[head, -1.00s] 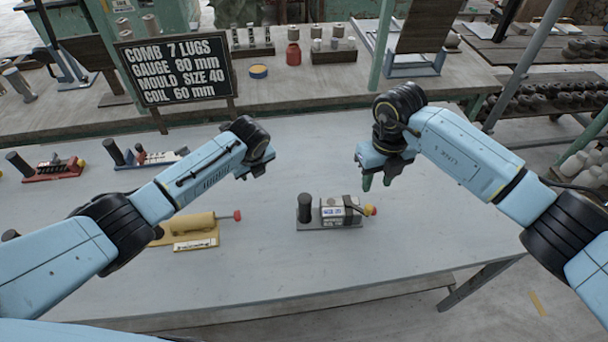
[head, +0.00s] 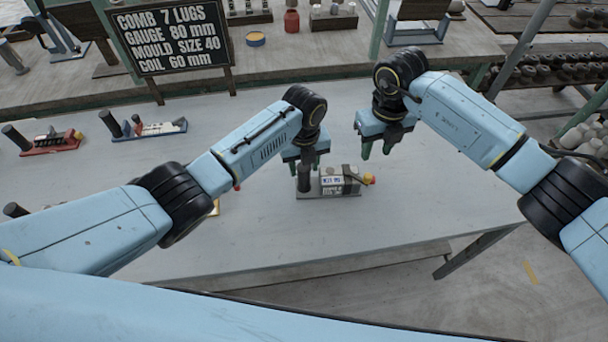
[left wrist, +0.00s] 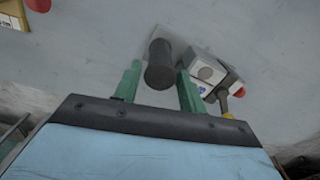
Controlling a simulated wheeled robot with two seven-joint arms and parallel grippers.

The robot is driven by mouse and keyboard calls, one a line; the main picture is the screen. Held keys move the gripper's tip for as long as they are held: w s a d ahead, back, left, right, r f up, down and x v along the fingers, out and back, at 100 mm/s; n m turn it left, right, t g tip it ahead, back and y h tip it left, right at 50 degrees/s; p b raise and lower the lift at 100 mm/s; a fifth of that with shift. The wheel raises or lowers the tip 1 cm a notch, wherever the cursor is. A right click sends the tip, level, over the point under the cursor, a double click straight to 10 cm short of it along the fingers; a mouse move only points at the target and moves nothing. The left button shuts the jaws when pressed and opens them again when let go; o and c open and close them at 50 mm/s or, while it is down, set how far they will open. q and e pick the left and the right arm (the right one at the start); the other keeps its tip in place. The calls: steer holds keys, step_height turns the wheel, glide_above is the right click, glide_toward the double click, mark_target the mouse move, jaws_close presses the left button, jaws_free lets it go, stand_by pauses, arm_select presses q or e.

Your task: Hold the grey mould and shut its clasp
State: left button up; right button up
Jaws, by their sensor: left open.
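The grey mould (head: 338,184) stands on the table, with a black upright post (head: 304,183) at its left end and a red and yellow knob (head: 369,179) on the clasp lever at its right end. I cannot tell how far the clasp is open. My left gripper (head: 306,168) is open directly over the post and hides its top. In the left wrist view, the post (left wrist: 159,68) shows between the two green fingers, with the mould body (left wrist: 206,70) to the right. My right gripper (head: 376,151) is open and empty, above and behind the knob.
Red (head: 52,143) and blue (head: 150,131) devices with black posts stand at the table's far left. My left arm mostly hides a yellow item (head: 215,207). A sign (head: 172,38) stands behind. The table right of the mould is clear.

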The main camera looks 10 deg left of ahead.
mark_target(304, 178)
arm_select(q)
steer(key=shift+f, duration=2.9)
jaws_close()
arm_select(e)
steer(key=shift+o, duration=0.5)
